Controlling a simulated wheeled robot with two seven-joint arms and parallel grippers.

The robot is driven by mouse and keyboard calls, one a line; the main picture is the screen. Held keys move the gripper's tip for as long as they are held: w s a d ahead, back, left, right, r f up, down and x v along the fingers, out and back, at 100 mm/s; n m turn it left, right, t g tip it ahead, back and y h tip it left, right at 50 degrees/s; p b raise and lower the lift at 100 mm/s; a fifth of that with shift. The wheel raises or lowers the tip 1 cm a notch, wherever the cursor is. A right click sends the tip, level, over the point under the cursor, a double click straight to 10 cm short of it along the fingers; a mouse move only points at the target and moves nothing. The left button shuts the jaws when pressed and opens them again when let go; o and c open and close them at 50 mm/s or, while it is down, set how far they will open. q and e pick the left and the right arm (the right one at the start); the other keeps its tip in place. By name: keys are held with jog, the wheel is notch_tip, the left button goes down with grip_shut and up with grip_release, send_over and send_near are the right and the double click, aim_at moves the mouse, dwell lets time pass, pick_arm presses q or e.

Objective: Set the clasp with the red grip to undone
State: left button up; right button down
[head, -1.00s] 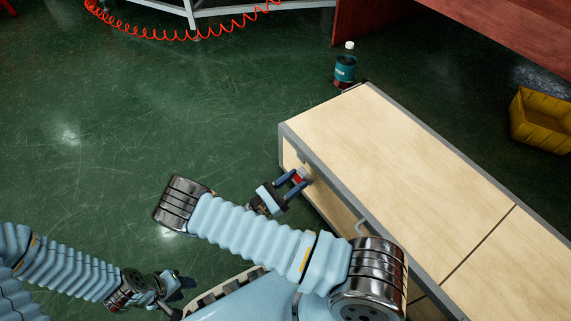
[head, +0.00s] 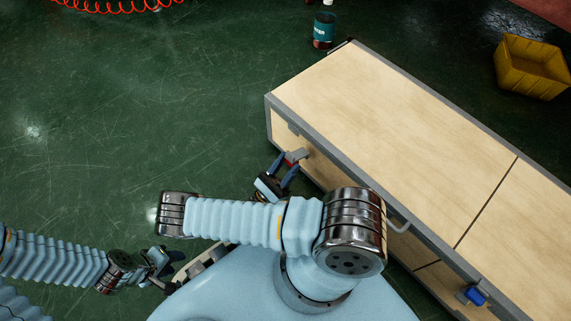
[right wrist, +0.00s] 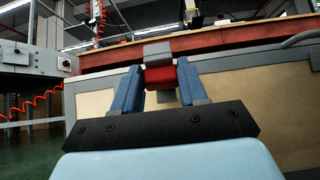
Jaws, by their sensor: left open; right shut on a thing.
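The clasp with the red grip is on the long front of the wooden chest (head: 395,110), near its left end. In the right wrist view its red grip (right wrist: 160,77) sits between the two blue fingers of my right gripper (right wrist: 160,84), with grey metal above and below it. In the head view the red grip (head: 296,156) shows as a small patch at the fingertips of my right gripper (head: 290,162), which is shut on it. The clasp's exact angle is hard to tell. My left gripper (head: 168,262) is open and empty, low at the left, away from the chest.
A second clasp with a blue grip (head: 474,297) is on the same front, further right. A bent grey handle (head: 398,224) sticks out between them. A bottle (head: 324,30) and a yellow bin (head: 530,66) stand on the floor beyond. Green floor at left is clear.

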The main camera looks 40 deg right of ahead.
jog(key=c, duration=0.6)
grip_release()
jog(key=s+a+f, duration=0.1)
jog(key=a, duration=1.1)
jog(key=shift+a, duration=0.4)
